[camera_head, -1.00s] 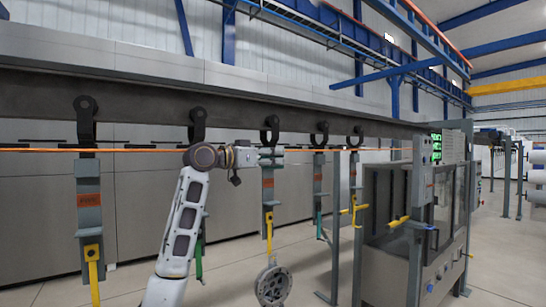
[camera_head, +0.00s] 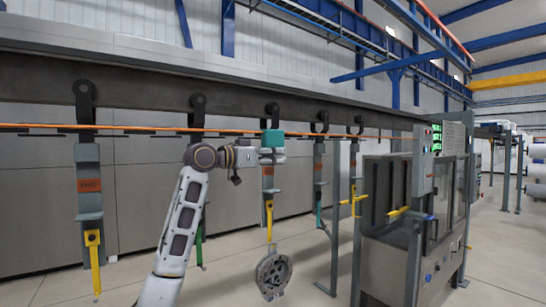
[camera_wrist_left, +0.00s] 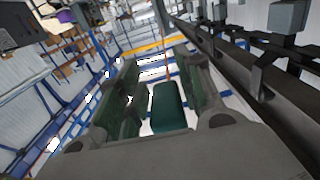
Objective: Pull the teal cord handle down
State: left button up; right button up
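The teal cord handle (camera_head: 272,138) is a short block at the orange cord (camera_head: 120,128), which runs across the head view below the overhead beam. My left gripper (camera_head: 272,155) is just below the handle in the head view and overlaps its lower part. In the left wrist view, the teal handle (camera_wrist_left: 168,108) lies between the two spread fingers of my left gripper (camera_wrist_left: 165,95). Gaps show beside the handle, so the fingers look open around it, not closed on it. My right gripper is not in view.
Hooks hang from the dark beam (camera_head: 145,103), carrying grey plates with yellow hangers (camera_head: 94,262). A round grey metal part (camera_head: 273,275) hangs below my gripper. A grey machine cabinet (camera_head: 385,240) with yellow handles stands to the right. Floor is clear at the front left.

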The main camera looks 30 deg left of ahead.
pick_arm(q)
jog(key=shift+o, duration=0.9)
jog(key=v, duration=1.2)
